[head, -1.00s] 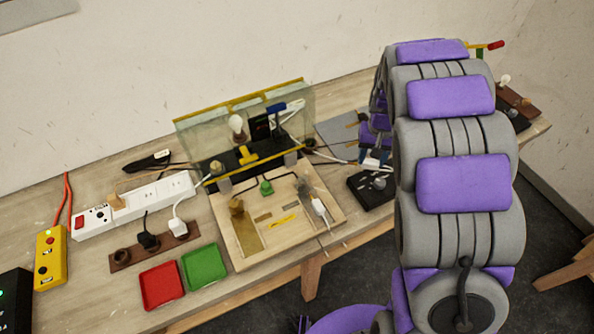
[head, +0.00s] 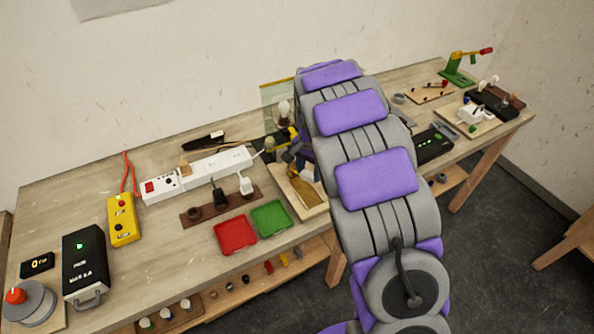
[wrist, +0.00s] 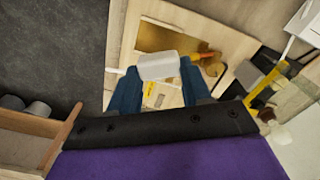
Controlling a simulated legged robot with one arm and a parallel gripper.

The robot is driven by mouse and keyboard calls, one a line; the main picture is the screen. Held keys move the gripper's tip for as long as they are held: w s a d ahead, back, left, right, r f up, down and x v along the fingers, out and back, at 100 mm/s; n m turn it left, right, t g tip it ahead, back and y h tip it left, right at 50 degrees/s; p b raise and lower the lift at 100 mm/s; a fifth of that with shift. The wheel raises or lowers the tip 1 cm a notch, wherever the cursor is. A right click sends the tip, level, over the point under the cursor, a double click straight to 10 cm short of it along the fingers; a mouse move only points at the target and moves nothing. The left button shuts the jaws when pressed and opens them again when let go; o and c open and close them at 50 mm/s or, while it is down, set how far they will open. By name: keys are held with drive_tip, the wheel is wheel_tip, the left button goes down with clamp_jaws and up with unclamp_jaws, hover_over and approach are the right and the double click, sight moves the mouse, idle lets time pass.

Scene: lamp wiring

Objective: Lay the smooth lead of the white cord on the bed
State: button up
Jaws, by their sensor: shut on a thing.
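In the wrist view my gripper (wrist: 159,76) has its blue fingers shut on a smooth white block-like piece (wrist: 158,65), which looks like part of the white cord. A wooden board with a brass-coloured plate (wrist: 168,38) lies beyond and below it. Whether the held piece touches the board, I cannot tell. In the head view the brass plate (head: 309,206) shows at the board's left side. My arm hides most of the board and the gripper's tips there. The cord's smooth lead is not clearly visible, and I cannot tell which part is the bed.
A red tray (head: 235,234) and a green tray (head: 271,217) lie left of the board. A white power strip (head: 205,174) and a brown socket strip (head: 215,209) lie behind them. A yellow bar (wrist: 265,82) and a clear screen stand close to my gripper's right.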

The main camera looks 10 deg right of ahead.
drive_tip(key=f+m+b, duration=0.1)
drive_tip(key=f+m, duration=0.1)
drive_tip(key=w+d+f+m+b, duration=0.1)
drive_tip(key=m, duration=0.1)
drive_tip(key=w+d+f+m, duration=0.1)
drive_tip(key=f, duration=0.1)
drive_tip(key=shift+w+f+m+b, duration=0.15)
drive_tip(key=shift+f+m+b, duration=0.15)
drive_tip(key=shift+m+b, duration=0.1)
drive_tip(key=shift+a+f, duration=0.15)
drive_tip(key=shift+a, duration=1.05)
drive_tip(key=shift+d, duration=1.25)
drive_tip(key=shift+a+p, duration=0.3)
drive_tip(key=shift+a, duration=0.4)
